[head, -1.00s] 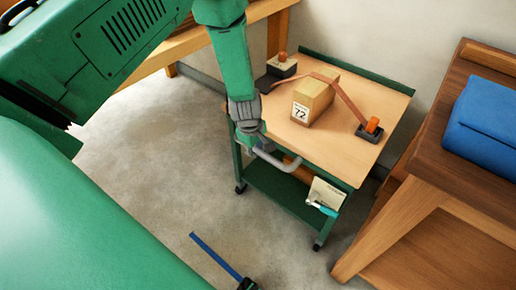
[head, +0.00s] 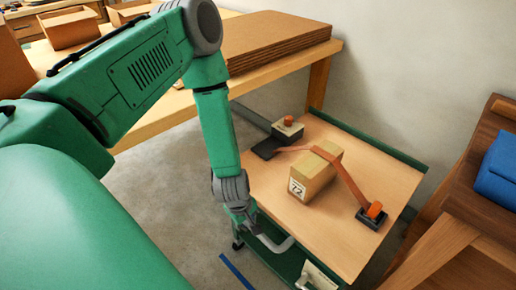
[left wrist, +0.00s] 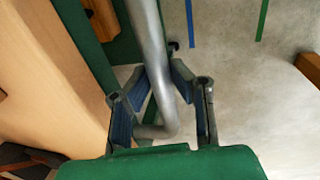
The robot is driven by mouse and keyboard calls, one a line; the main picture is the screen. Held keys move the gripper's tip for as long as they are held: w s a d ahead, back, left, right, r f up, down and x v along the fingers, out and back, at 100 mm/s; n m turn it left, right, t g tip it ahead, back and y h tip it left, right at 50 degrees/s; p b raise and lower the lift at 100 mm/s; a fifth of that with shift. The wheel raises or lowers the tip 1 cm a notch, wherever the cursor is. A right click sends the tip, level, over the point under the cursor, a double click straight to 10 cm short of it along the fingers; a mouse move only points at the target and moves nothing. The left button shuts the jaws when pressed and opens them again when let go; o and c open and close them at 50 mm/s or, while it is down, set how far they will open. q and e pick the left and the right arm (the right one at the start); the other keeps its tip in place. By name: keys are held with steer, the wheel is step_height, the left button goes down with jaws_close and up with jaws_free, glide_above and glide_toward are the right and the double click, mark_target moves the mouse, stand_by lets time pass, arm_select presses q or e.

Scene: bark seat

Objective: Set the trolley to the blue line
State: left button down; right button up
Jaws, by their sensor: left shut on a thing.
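The trolley (head: 345,240) has a wooden top and green frame and stands right of centre in the head view. My left gripper (head: 256,230) is at its near side. In the left wrist view, the gripper fingers (left wrist: 160,80) are shut around the bent grey handle (left wrist: 150,35), which also shows in the head view (head: 280,246). The blue line (head: 236,269) lies on the floor just left of the trolley's lower edge. It also shows in the left wrist view (left wrist: 190,24), with a green line (left wrist: 262,20) to its right. My right gripper is out of view.
A strapped box labelled 72 (head: 314,174) rests on the trolley top. A workbench with stacked cardboard (head: 270,45) stands behind at left. A wooden table (head: 470,225) with a blue item (head: 502,172) is close on the right. Floor at left is open.

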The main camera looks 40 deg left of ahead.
arm_select(q)
steer(key=shift+s+r+p, duration=0.2)
steer(key=shift+s+p, duration=0.1)
steer(key=shift+s, duration=2.5)
steer(key=c, duration=1.4)
jaws_free()
steer(key=r, duration=0.4)
steer(key=s+r, duration=0.1)
steer(key=r, duration=0.3)
steer(key=s+r, duration=0.1)
steer(key=r, duration=0.2)
steer(key=shift+s+d+r, duration=0.1)
steer(key=shift+s+r, duration=0.15)
steer(key=shift+r, duration=0.15)
